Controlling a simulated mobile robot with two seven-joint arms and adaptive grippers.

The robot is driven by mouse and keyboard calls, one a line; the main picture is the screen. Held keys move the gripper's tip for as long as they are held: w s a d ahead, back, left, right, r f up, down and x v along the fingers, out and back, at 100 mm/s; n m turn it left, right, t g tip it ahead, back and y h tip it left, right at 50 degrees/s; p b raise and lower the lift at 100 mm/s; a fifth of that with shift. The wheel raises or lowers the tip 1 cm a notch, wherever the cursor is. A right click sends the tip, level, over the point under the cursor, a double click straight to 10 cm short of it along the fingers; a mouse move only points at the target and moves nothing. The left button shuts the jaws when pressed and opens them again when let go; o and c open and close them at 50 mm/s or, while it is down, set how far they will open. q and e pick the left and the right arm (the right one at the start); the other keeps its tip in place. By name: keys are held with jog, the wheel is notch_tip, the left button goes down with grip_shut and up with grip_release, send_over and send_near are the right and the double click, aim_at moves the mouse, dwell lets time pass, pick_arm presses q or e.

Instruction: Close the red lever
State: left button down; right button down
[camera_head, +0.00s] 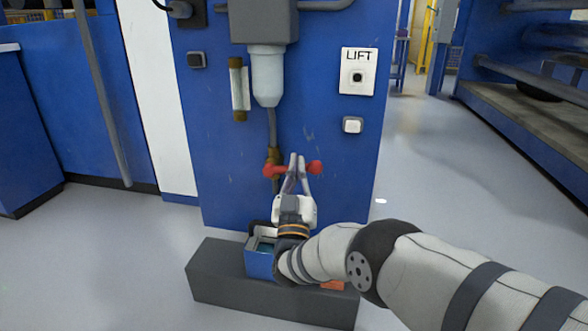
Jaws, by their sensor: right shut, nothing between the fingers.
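The red lever (315,167) is on the pipe that runs down the front of the blue cabinet. Its red ends show on both sides of my right gripper's fingers, and its middle is hidden behind them. My left gripper is not in view.
The blue cabinet (220,150) carries a LIFT switch plate (358,72) and a grey-white filter unit (267,75). A dark grey block (215,272) on the floor holds a blue box (258,264) below my right gripper. Open floor lies on both sides.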

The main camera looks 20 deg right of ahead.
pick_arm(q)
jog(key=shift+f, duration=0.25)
pick_arm(e)
jog(key=shift+s+d+f, duration=0.15)
jog(key=shift+d+f, duration=0.05)
jog(key=shift+f, duration=0.45)
pick_arm(q)
jog(key=shift+b, duration=0.3)
